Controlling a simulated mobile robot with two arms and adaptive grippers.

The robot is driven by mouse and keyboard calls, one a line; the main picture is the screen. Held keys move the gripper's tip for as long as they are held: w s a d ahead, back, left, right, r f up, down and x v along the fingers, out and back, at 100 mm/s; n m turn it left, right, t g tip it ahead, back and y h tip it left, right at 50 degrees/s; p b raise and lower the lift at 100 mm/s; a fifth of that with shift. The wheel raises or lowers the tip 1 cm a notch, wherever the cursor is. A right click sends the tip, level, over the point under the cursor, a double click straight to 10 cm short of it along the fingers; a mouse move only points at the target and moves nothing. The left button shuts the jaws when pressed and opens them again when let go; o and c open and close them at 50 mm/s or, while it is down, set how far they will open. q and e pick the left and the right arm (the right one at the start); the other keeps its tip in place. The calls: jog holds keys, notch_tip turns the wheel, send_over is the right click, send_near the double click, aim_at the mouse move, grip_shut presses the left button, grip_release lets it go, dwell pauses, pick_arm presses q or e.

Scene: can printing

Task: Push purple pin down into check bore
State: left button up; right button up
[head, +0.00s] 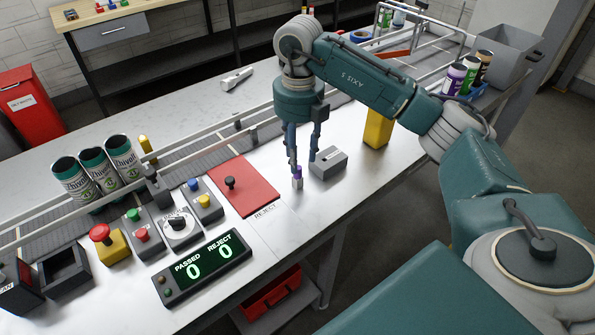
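The purple pin (298,171) is a small upright purple piece on the bench, with a pale lower part below it. My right gripper (305,164) reaches down from above, with its two dark fingers apart. The left finger's tip is at the pin's top; I cannot tell whether it touches. The other finger comes down by a grey block (330,165) with a dark slot on top, just right of the pin. The check bore is not clearly made out; I cannot tell how deep the pin sits. My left gripper is out of view.
A red reject mat (250,190) lies left of the pin. The PASSED/REJECT display (205,268) and several button boxes stand in front. A yellow block (378,128) stands to the right. Three printed cans (98,166) stand by the conveyor. The bench's front edge is close.

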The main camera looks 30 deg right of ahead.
aim_at(298, 176)
jog(key=shift+a+f+p, duration=0.1)
jog(key=shift+f+p, duration=0.55)
jog(key=shift+f, duration=1.6)
jog(key=shift+c, duration=0.3)
grip_shut()
